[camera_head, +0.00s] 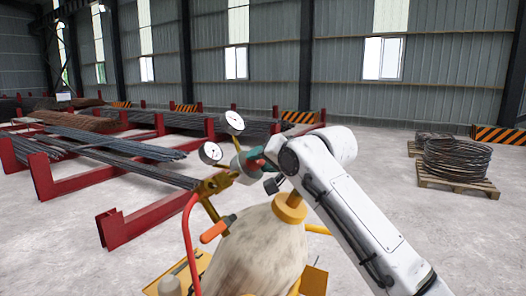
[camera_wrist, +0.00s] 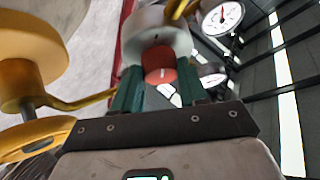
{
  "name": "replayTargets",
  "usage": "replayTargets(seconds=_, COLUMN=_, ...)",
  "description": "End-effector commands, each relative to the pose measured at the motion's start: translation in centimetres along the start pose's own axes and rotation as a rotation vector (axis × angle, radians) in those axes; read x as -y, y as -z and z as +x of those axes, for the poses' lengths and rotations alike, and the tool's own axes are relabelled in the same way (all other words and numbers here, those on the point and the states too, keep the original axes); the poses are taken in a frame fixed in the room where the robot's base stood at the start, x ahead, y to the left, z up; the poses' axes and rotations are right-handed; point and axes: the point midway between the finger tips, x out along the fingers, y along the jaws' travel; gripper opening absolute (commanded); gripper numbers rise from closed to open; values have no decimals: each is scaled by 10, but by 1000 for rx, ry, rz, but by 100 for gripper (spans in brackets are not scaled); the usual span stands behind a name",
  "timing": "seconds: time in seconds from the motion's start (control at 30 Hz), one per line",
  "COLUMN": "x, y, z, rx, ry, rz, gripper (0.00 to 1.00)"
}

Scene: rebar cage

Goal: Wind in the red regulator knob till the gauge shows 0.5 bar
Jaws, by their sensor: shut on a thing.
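The red regulator knob (camera_wrist: 159,62) sits under the round grey regulator body (camera_wrist: 150,24) in the wrist view. My gripper (camera_wrist: 160,78) has its green fingers on either side of the knob and is shut on it. Two white dial gauges stand on the brass regulator: an upper gauge (camera_head: 234,122) and a lower gauge (camera_head: 210,153). The wrist view shows one gauge face (camera_wrist: 222,18) with a red needle; its figures are too small to read.
The regulator sits on a pale gas cylinder (camera_head: 258,255) with a yellow collar (camera_head: 290,209). A red hose (camera_head: 187,240) and an orange handle (camera_head: 217,229) are close by. Red racks (camera_head: 130,222) with steel bars stand left; coiled wire (camera_head: 456,158) lies on a pallet right. Floor between is clear.

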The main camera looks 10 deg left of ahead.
Motion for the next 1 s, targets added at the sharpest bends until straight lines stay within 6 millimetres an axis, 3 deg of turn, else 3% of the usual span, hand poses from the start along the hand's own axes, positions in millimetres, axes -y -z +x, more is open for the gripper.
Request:
replayTargets(seconds=0.3, x=11, y=3, z=-1, rx=-8, ry=-133, rz=252, gripper=12)
replayTargets(seconds=1.0, x=11, y=3, z=2, rx=-40, ry=-387, rz=726, gripper=12)
